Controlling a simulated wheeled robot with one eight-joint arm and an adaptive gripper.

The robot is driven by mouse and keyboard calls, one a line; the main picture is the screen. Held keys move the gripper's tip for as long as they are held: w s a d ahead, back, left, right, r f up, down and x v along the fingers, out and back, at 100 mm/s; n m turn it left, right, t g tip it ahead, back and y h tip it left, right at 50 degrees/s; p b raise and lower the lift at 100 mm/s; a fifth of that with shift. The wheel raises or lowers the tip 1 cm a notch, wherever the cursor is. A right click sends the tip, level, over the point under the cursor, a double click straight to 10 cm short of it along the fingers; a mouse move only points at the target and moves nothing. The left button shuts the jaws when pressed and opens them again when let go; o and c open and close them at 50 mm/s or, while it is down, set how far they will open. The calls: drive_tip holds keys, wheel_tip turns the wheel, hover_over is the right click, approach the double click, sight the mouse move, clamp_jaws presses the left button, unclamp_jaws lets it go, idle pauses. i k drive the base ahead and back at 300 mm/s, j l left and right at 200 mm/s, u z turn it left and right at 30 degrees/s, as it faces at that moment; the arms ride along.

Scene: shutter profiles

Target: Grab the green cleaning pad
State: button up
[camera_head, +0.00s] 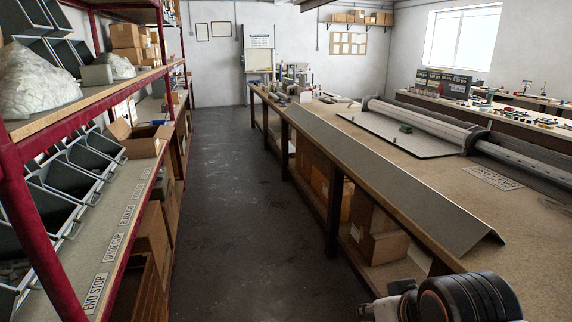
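A small green block (405,128), which looks like the green cleaning pad, lies on a thin grey sheet (375,133) on the long workbench to the right. It is small in the picture, so its texture cannot be made out. It sits in front of a long metal roller or tube (425,118), apart from it. Part of my arm, with a black rounded joint and white links, shows at the bottom right, well short of the green block. My gripper's fingers are not in view.
A long bent grey metal profile (385,180) lies along the workbench's (400,165) left edge. Cardboard boxes (375,235) stand beneath. A red-framed shelf (28,210) with bins and boxes lines the left. The dark aisle floor (230,200) between is clear.

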sight(406, 129)
drive_tip(key=i+l+u, duration=0.1)
drive_tip(key=i+u, duration=0.25)
drive_tip(key=i, duration=3.75)
drive_tip(key=i+z, duration=0.2)
drive_tip(key=i, duration=0.3)
drive_tip(key=i+j+z, duration=0.15)
drive_tip(key=i, duration=0.35)
drive_tip(key=i+j+z, duration=0.2)
drive_tip(key=i, duration=0.3)
drive_tip(key=i+z, duration=0.15)
drive_tip(key=z, duration=0.25)
drive_tip(key=i+z, duration=0.15)
drive_tip(key=z, duration=0.3)
drive_tip(key=i+j+z, duration=0.15)
drive_tip(key=z, duration=0.25)
drive_tip(key=i+j+z, duration=0.15)
drive_tip(key=z, duration=0.25)
drive_tip(key=i+j+z, duration=0.1)
drive_tip(key=z, duration=0.35)
drive_tip(key=i+j+z, duration=0.2)
drive_tip(key=z, duration=0.3)
drive_tip(key=i+j+z, duration=0.2)
drive_tip(key=z, duration=0.3)
drive_tip(key=i+j+z, duration=0.1)
drive_tip(key=j+z, duration=0.25)
drive_tip(key=z, duration=0.15)
